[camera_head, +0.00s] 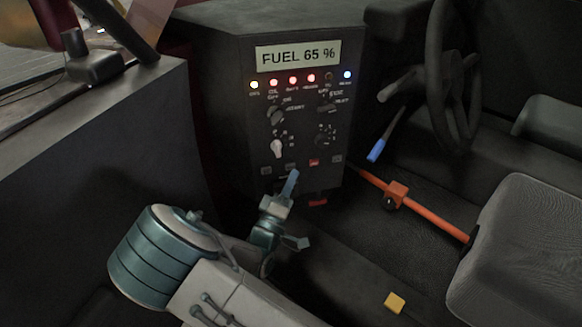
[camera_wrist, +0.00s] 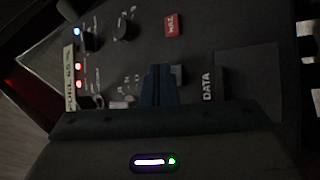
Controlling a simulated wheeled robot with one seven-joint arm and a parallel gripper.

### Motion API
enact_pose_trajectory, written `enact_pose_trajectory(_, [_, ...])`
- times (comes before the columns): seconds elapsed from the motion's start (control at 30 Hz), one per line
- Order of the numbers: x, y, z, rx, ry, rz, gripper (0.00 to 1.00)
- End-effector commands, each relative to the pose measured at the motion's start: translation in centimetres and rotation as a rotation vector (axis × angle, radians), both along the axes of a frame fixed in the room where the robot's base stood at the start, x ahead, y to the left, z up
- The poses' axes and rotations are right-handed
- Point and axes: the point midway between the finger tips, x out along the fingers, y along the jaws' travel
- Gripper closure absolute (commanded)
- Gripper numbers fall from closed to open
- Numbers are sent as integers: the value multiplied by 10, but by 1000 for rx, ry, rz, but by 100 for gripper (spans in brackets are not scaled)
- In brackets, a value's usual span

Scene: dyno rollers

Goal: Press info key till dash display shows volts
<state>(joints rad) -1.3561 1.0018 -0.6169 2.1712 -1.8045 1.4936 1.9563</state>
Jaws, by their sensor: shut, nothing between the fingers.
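The dash display (camera_head: 298,55) at the top of the dark panel (camera_head: 229,95) reads "FUEL 65 %". It shows edge-on at the left of the wrist view (camera_wrist: 69,80). A row of small keys runs along the panel's bottom; no label reading "info" is legible. My gripper (camera_head: 292,176) is shut and empty, its tips at this row. In the wrist view my gripper (camera_wrist: 160,70) partly covers a grey key (camera_wrist: 178,75) near the lettering "DATA" (camera_wrist: 207,85). I cannot tell whether the tips touch this key.
A red key (camera_wrist: 173,24) lies farther along the row. Above the row are knobs (camera_head: 277,147) and several lit lamps (camera_head: 292,80). Right of the panel are a blue-handled lever (camera_head: 377,149), an orange bar (camera_head: 440,222) and a steering wheel (camera_head: 436,80). A yellow block (camera_head: 394,302) lies low.

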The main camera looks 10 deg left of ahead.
Motion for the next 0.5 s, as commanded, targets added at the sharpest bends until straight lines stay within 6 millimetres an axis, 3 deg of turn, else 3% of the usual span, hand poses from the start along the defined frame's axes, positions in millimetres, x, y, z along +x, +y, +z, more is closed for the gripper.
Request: enact_pose_trajectory(0.5, [7, 3, 0, 0, 0, 0, 100])
